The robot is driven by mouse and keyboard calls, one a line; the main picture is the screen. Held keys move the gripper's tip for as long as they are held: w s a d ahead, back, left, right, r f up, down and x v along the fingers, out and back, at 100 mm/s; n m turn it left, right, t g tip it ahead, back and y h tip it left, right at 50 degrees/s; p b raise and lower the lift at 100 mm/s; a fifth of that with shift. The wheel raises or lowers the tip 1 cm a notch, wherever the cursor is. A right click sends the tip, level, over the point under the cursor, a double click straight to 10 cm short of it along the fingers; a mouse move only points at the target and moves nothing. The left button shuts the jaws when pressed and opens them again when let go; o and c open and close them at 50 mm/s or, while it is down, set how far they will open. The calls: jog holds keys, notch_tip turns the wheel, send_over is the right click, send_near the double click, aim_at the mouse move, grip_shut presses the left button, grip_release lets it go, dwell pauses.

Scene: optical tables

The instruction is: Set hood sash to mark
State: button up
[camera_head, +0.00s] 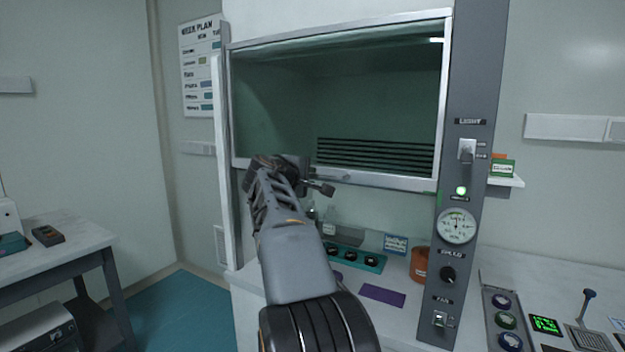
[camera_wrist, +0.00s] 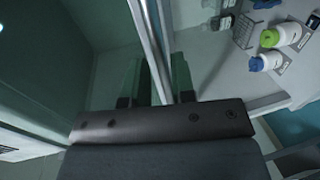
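The fume hood sash (camera_head: 395,181) is a framed glass panel. Its lower rail hangs partway down, with an open gap below it above the work surface. A small green strip (camera_head: 438,198) shows on the right post just below the rail's right end. My gripper (camera_head: 322,188) is at the rail, left of its middle; my arm hides part of the rail. In the wrist view my gripper (camera_wrist: 156,85) has its fingers apart, with the sash rail (camera_wrist: 150,40) running between them. I cannot tell whether either finger touches it.
Below the sash are bottles (camera_head: 329,226), a teal rack (camera_head: 362,260), a purple mat (camera_head: 383,296) and an orange-brown jar (camera_head: 419,264). The right post carries a light switch (camera_head: 466,151), a round gauge (camera_head: 456,226) and a speed knob (camera_head: 448,274). Floor is clear at left.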

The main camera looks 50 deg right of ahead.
jog(key=b+v, duration=0.1)
jog(key=v, duration=0.9)
jog(key=shift+a, duration=0.3)
